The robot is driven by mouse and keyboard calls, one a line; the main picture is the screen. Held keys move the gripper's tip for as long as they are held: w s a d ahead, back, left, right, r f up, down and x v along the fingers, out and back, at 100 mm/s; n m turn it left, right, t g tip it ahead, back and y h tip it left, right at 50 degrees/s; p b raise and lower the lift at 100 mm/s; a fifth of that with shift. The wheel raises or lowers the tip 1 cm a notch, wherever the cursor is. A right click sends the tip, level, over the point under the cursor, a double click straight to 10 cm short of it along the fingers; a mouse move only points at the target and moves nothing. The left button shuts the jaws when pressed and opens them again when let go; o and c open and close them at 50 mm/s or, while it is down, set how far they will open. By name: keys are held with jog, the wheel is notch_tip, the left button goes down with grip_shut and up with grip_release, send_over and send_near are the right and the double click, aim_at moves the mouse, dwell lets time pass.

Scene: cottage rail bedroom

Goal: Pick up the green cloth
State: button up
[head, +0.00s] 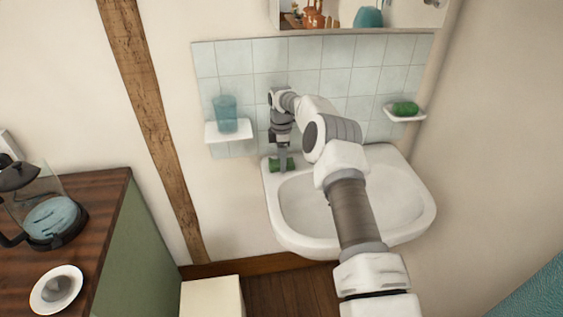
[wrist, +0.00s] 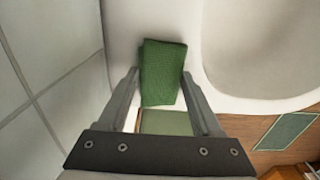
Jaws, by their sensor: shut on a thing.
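The green cloth (wrist: 162,72) is a small folded piece at the back left corner of the white sink. In the head view the cloth (head: 275,164) shows at the tip of my gripper (head: 281,163), partly hidden by it. In the wrist view my gripper (wrist: 160,88) has one finger on each side of the cloth and is shut on it. The gripper points down at the sink's rim. I cannot tell whether the cloth still touches the sink.
The sink (head: 420,205) stands against a tiled wall. A shelf (head: 228,137) with a blue cup (head: 226,113) is left of my gripper. A soap dish (head: 404,117) with a green bar (head: 404,108) is at right. A wooden counter (head: 95,205) with a glass jug (head: 45,215) is far left.

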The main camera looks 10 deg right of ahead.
jog(key=shift+r, duration=0.55)
jog(key=r, duration=0.3)
jog(key=shift+s+d+r, duration=0.1)
jog(key=shift+d+r, duration=0.15)
jog(key=shift+d, duration=0.05)
jog(key=s+d+r, duration=0.5)
jog(key=d+r, duration=0.1)
jog(key=d, duration=0.3)
jog(key=shift+s+d+r, duration=0.2)
jog(key=shift+s, duration=0.2)
